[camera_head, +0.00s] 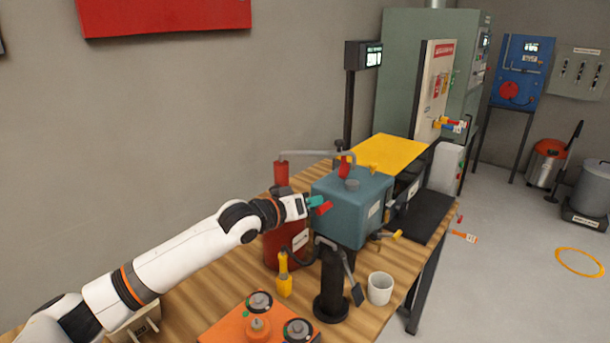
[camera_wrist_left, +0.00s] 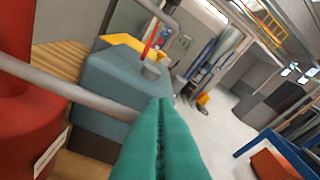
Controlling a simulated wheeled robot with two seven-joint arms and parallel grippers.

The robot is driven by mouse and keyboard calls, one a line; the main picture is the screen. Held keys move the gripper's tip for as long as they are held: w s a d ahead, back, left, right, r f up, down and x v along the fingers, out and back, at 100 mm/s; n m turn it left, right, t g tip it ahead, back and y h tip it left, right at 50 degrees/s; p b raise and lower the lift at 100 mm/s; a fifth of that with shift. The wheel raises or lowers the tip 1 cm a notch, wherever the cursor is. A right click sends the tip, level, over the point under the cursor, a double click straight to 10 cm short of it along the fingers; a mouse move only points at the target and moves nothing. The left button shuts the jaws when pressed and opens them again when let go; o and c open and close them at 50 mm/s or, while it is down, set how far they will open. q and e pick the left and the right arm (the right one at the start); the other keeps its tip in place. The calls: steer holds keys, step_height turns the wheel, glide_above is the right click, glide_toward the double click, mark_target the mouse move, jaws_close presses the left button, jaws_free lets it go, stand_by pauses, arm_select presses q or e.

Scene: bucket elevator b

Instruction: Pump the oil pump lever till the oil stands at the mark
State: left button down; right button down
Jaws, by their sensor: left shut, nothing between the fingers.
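A red pump body (camera_head: 284,247) stands on the wooden bench, left of a blue-grey tank (camera_head: 345,215). The wrist view shows the red body (camera_wrist_left: 20,100) at the left edge and the tank (camera_wrist_left: 115,80) ahead. A grey bar (camera_wrist_left: 65,92), apparently the lever, runs from the red body to behind my left gripper's fingers. A red piece (camera_head: 323,208), perhaps its grip, shows beside the fingertips. My left gripper (camera_head: 315,201) has green fingers pressed together with nothing between them, close to the tank's left side. I cannot make out an oil level or mark. My right gripper is out of view.
A grey pipe (camera_head: 315,153) arches above the pump and tank. A black post (camera_head: 331,285), a white mug (camera_head: 380,288), a yellow-handled tool (camera_head: 283,275) and an orange panel (camera_head: 258,322) crowd the bench front. A yellow plate (camera_head: 390,152) lies behind the tank. Floor is open at right.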

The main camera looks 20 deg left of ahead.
arm_select(q)
steer(key=shift+s+d+f+m+y, duration=0.1)
steer(key=shift+f+m+y, duration=0.15)
steer(key=shift+f+m, duration=0.75)
steer(key=shift+d+f+m+y, duration=0.1)
steer(key=shift+f+m+y, duration=0.25)
steer(key=shift+f, duration=1.25)
step_height(320, 180, up, 5)
steer(key=p, duration=0.5)
steer(key=a+b+v, duration=0.1)
steer(key=b+v, duration=0.2)
steer(key=v, duration=0.7)
steer(key=shift+a+f+b, duration=0.2)
steer(key=shift+f+b, duration=0.05)
steer(key=shift+b, duration=0.15)
